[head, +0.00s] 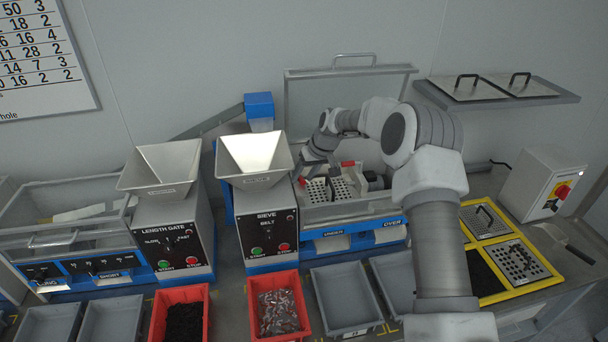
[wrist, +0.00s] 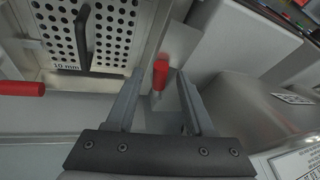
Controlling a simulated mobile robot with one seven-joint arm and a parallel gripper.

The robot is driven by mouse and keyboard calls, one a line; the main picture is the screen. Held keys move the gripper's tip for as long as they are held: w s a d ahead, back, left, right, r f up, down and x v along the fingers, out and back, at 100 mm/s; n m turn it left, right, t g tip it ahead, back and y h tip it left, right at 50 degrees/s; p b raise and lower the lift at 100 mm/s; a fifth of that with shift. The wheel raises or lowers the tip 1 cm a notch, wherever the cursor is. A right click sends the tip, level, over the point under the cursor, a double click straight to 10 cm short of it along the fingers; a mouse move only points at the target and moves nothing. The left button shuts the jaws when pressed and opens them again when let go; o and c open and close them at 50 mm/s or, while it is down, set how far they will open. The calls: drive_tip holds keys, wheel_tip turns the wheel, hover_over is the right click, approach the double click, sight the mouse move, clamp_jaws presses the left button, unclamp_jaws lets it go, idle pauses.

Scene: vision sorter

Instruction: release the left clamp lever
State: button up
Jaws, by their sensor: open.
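The left clamp lever (head: 302,182) has a red grip and sits at the left end of the sieve box (head: 352,210), beside the sieve belt hopper. In the wrist view, a red-gripped lever (wrist: 160,75) shows between my open fingertips (wrist: 162,84), with visible gaps on both sides. It appears to be the left one, as the hopper side lies to its right. My gripper (head: 314,168) is over the left end of the box in the head view, its fingers partly hidden. A second red lever (head: 347,164) is at the back of the box; a red handle (wrist: 20,88) shows at the wrist view's left edge.
A perforated plate (wrist: 112,25) labelled 10 mm lies close to my gripper. The sieve belt hopper (head: 256,160) stands close on the left. Grey bins (head: 345,298) and red bins (head: 278,306) line the front. A wall shelf (head: 500,95) is at the back right.

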clamp_jaws()
idle(0.3)
drive_tip(key=shift+s+a+f+b, duration=0.1)
drive_tip(key=shift+a+b, duration=0.1)
drive_tip(key=shift+b, duration=0.2)
drive_tip(key=shift+s+a+m+b, duration=0.1)
drive_tip(key=shift+a+m+b, duration=0.2)
drive_tip(key=shift+m, duration=0.5)
drive_tip(key=shift+d, duration=0.1)
unclamp_jaws()
